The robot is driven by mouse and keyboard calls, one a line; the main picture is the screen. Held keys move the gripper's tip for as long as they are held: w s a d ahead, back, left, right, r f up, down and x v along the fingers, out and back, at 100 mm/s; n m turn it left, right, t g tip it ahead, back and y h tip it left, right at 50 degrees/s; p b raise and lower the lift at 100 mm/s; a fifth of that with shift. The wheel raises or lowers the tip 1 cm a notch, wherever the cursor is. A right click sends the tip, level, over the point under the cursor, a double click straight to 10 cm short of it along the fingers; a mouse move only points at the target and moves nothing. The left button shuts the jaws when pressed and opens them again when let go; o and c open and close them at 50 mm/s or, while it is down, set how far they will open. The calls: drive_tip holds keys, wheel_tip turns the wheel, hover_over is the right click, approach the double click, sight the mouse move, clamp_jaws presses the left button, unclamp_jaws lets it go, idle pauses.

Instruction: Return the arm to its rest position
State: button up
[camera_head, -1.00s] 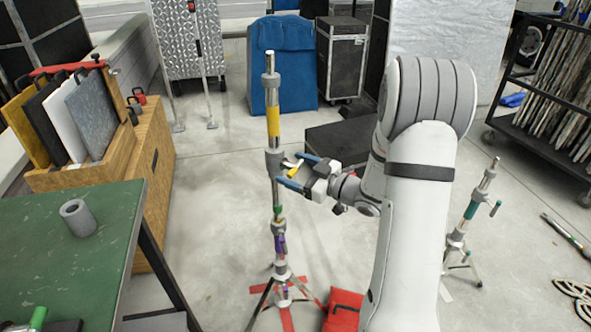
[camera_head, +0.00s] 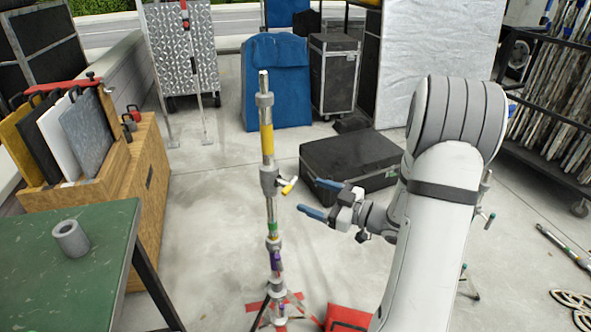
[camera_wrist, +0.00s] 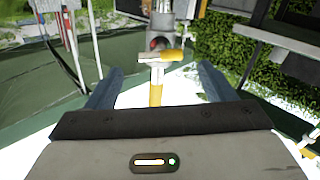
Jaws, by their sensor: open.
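My gripper (camera_head: 320,199) is open and empty, with its two blue fingers spread and pointing left. It is to the right of a tall metal light stand (camera_head: 268,130) with a yellow band, and a gap of floor shows between them. A small yellow-tipped handle (camera_head: 289,186) sticks out from the stand's collar toward my fingers. In the wrist view, my two fingers (camera_wrist: 160,88) are apart, and the yellow-ended T-shaped handle (camera_wrist: 160,57) appears between and beyond them. My arm is extended from the lower right of the head view.
A green table (camera_head: 100,215) with a grey ring (camera_head: 71,238) stands at left. A wooden crate of panels (camera_head: 150,175) is behind it. A black case (camera_head: 352,165) lies beyond my gripper. A red bag (camera_head: 348,318) is near the stand's feet. A shelf rack (camera_head: 545,110) stands at right.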

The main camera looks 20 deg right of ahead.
drive_tip(key=shift+r, duration=0.1)
drive_tip(key=d+r+m+g+h+p, duration=0.1)
drive_tip(key=d+r+m+h+p, duration=0.2)
drive_tip(key=r+m+h+p, duration=0.55)
drive_tip(key=s+a+r+m+g+h+p, duration=0.1)
drive_tip(key=s+a+r+g+h+p, duration=0.1)
drive_tip(key=s, duration=0.9)
drive_tip(key=s+a+r+m+g+h+p, duration=0.1)
drive_tip(key=s+a+r+g+h+p, duration=0.1)
drive_tip(key=s+a+r+g+p, duration=0.2)
drive_tip(key=s+a+r+g, duration=0.3)
drive_tip(key=s+r, duration=0.2)
drive_tip(key=s, duration=0.2)
drive_tip(key=shift+a+p, duration=0.15)
drive_tip(key=shift+p, duration=0.25)
drive_tip(key=shift+m, duration=0.25)
